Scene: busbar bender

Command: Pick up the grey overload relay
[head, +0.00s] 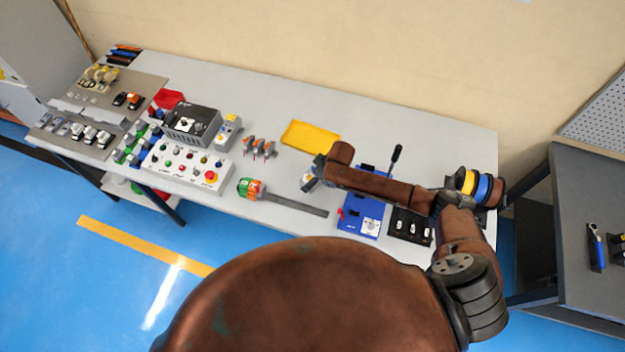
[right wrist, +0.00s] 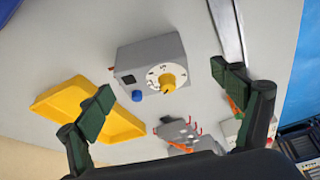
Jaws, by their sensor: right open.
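The grey overload relay is a light grey box (right wrist: 150,66) with a white dial, a yellow knob, a blue button and a small dark window. It sits on the grey-white table in the right wrist view. In the head view the relay (head: 308,183) is partly hidden by my right arm and gripper. My right gripper (right wrist: 162,82) is open, with its two dark fingers spread apart and the relay showing beyond the gap between them. Nothing is held in it. My left gripper is not in view.
A yellow tray (head: 310,137) lies behind the relay. Small orange-topped parts (head: 259,148) stand to its left. A flat metal bar (head: 297,205) lies in front. A blue device (head: 362,215) with a black lever stands to its right. A button panel (head: 187,163) is farther left.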

